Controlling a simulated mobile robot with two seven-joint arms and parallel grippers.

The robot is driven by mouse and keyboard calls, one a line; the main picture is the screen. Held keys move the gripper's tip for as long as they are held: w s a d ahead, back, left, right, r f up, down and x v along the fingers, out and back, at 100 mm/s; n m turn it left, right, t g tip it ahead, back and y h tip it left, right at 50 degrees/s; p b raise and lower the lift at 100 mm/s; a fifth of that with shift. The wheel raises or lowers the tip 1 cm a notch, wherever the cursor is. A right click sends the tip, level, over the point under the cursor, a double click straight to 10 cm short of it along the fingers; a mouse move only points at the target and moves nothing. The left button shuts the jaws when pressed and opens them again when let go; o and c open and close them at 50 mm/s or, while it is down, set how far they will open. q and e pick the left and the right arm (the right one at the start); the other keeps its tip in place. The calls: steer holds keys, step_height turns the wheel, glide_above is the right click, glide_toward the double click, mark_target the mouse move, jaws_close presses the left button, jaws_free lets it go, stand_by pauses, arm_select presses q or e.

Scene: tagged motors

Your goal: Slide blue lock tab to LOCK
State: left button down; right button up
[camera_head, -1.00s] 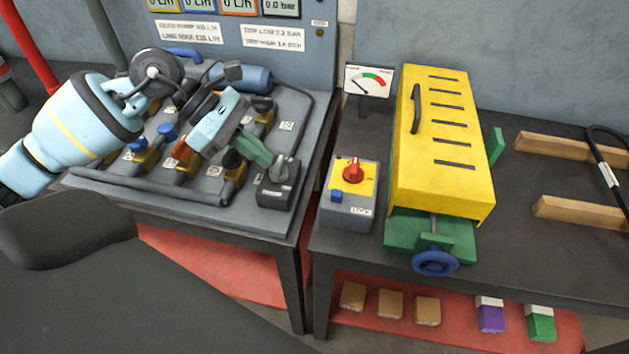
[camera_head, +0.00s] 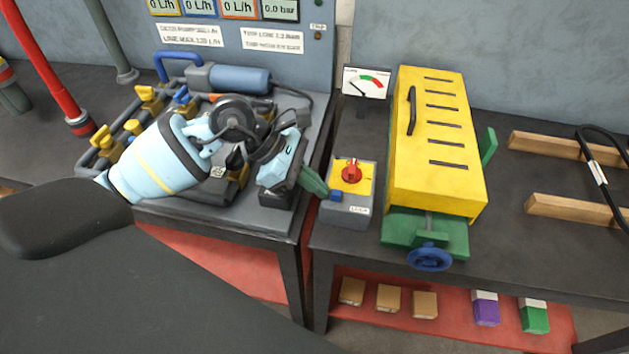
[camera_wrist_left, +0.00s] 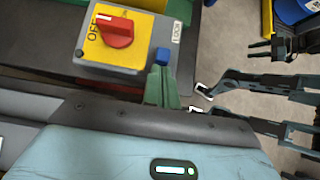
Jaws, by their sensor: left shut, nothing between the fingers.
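The blue lock tab (camera_head: 336,196) sits at the lower left of the grey control box (camera_head: 347,214). The box has a yellow plate with a red knob (camera_head: 352,171) and a white LOCK label (camera_head: 359,210) at its lower right. My left gripper (camera_head: 322,190) is shut and empty, its green fingertips close to the tab's left side. In the left wrist view the fingertips (camera_wrist_left: 162,74) overlap the lower edge of the blue tab (camera_wrist_left: 162,56). I cannot tell whether they touch it.
A yellow slotted cover (camera_head: 440,150) with a blue handwheel (camera_head: 430,258) stands right of the box. A gauge (camera_head: 366,82) stands behind. Pipes and valves crowd the left bench. Dark bars (camera_wrist_left: 265,90) in the wrist view are unclear.

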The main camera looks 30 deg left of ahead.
mark_target(340, 193)
arm_select(q)
steer(key=shift+w+d, duration=0.25)
steer(key=shift+d, duration=0.6)
steer(key=shift+w+d, duration=0.25)
steer(key=shift+d, duration=0.6)
steer(key=shift+s, duration=0.1)
arm_select(e)
steer(key=shift+a+r, duration=0.1)
